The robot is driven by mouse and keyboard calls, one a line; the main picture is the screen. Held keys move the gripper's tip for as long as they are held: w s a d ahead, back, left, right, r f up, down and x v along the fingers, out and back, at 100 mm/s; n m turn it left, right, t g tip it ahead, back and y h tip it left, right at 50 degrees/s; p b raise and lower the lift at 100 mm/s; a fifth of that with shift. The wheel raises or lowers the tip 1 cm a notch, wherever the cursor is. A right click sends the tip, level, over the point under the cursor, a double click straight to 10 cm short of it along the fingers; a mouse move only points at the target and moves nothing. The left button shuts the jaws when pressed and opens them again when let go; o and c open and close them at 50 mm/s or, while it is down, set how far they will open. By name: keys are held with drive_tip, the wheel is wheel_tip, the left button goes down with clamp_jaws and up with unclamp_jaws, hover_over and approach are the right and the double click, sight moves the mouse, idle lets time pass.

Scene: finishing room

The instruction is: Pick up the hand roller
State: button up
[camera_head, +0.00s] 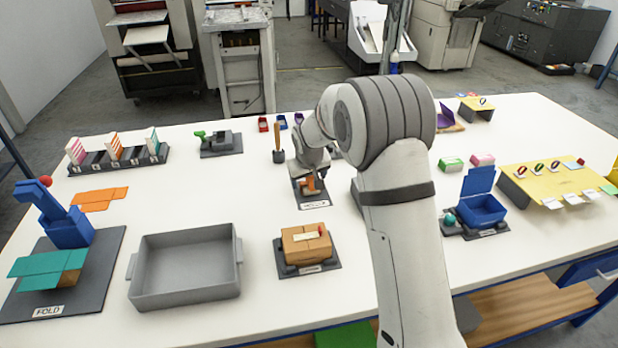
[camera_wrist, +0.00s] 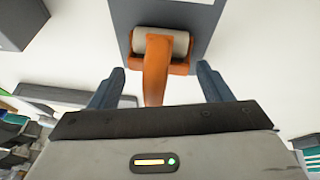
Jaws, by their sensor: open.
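The hand roller (camera_wrist: 156,60) has an orange frame and handle and a pale grey roller. In the wrist view it lies on a grey base, with its handle reaching down between my fingers. My gripper (camera_wrist: 160,85) is open, one dark finger on each side of the handle, with gaps on both sides. In the head view the hand roller (camera_head: 308,186) shows as a small orange patch on its labelled grey base (camera_head: 313,200), just below my gripper (camera_head: 308,176). My wrist hides part of it there.
A grey tray (camera_head: 185,292) stands front left, and a brown box (camera_head: 306,243) on a dark base stands in front of the roller. A dark holder with a wooden-handled tool (camera_head: 277,135) stands close behind left. The blue box (camera_head: 484,208) is to the right. White table is clear between them.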

drive_tip(key=c, duration=1)
wheel_tip(320, 180, up, 10)
drive_tip(key=shift+r+b, duration=0.1)
drive_tip(key=shift+b, duration=0.45)
